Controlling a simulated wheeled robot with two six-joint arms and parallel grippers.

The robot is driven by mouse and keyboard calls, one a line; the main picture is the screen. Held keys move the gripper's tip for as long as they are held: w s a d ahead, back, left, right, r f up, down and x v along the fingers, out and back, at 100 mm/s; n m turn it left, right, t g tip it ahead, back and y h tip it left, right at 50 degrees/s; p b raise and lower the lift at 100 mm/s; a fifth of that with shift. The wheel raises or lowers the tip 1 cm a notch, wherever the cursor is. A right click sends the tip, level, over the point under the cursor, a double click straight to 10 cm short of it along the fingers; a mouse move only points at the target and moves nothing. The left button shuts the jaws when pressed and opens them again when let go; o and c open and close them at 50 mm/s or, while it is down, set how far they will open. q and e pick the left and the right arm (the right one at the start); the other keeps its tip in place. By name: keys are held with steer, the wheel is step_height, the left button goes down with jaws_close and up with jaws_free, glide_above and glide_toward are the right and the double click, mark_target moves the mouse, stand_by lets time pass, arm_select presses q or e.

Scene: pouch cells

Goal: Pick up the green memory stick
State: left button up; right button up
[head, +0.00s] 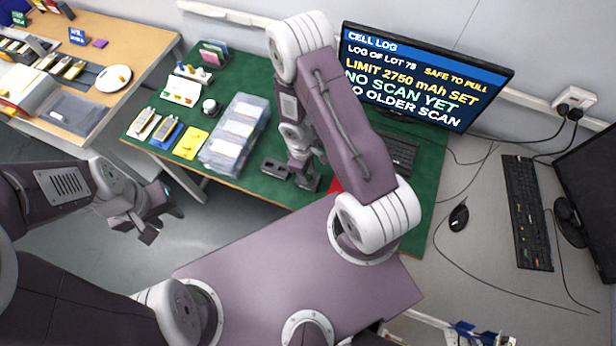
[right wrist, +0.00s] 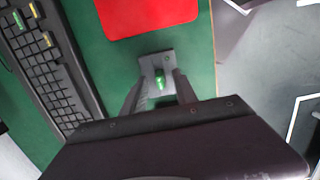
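The green memory stick (right wrist: 160,80) shows in the right wrist view, upright or nearly so at a small grey block (right wrist: 152,62) on the green mat. My right gripper (right wrist: 158,94) is open, with one finger on each side of the stick and a gap to it on both sides. In the head view my right gripper (head: 291,176) is low over the mat, and I cannot make out the stick there. My left gripper (head: 160,222) is open and empty over the floor, left of the green table.
A red mat (right wrist: 146,14) lies just beyond the block, and a keyboard (right wrist: 52,62) lies left of it. In the head view a clear box (head: 236,132) stands left of my right gripper. A monitor (head: 425,75) stands behind.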

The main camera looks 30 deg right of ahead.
steer(key=shift+r, duration=0.1)
jaws_close()
steer(key=shift+r, duration=0.3)
step_height(320, 180, up, 9)
steer(key=p, duration=0.3)
steer(key=shift+r+p, duration=0.2)
steer(key=shift+p, duration=0.1)
